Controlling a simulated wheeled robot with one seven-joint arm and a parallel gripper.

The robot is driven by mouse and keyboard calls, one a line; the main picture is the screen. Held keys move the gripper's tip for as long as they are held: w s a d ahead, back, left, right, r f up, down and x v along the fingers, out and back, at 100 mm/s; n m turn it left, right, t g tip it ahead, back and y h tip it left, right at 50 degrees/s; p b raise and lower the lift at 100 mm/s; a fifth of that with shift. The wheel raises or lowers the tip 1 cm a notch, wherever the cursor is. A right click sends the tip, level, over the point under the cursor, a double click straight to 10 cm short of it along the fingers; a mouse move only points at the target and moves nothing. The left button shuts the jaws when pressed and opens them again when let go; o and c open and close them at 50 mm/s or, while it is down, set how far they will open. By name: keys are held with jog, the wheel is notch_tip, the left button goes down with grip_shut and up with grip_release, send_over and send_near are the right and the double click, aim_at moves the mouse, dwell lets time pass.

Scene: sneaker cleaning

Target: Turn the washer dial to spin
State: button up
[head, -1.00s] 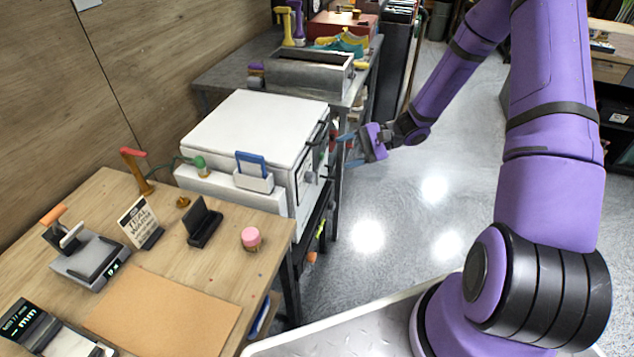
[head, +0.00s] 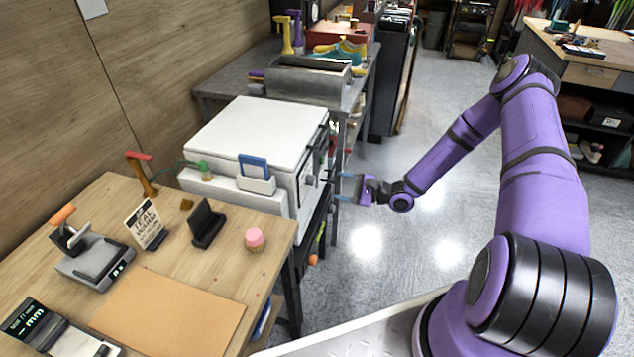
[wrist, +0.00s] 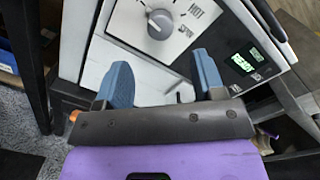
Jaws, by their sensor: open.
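The washer (head: 262,128) is a white box with a front panel facing right in the head view. Its grey round dial (wrist: 160,25) is at the top of the wrist view, on a white panel with HOT and SPIN printed to its right. The dial also shows small in the head view (head: 310,180). I cannot tell exactly which label its mark points at. My gripper (wrist: 163,80) is open and empty, with two blue fingers spread below the dial and apart from it. In the head view my gripper (head: 347,188) is just right of the washer front.
A display (wrist: 242,63) with green text, seemingly READY, is right of the dial. A wooden table (head: 215,262) with stands and a pink-topped jar (head: 255,238) is at the near left. A grey bench (head: 225,75) stands behind the washer. Floor is clear to the right.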

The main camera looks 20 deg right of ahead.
aim_at(315, 181)
jog(key=x, duration=0.8)
jog(key=shift+w, duration=0.1)
jog(key=shift+c, duration=0.4)
jog(key=c, duration=0.9)
jog(key=shift+o, duration=0.3)
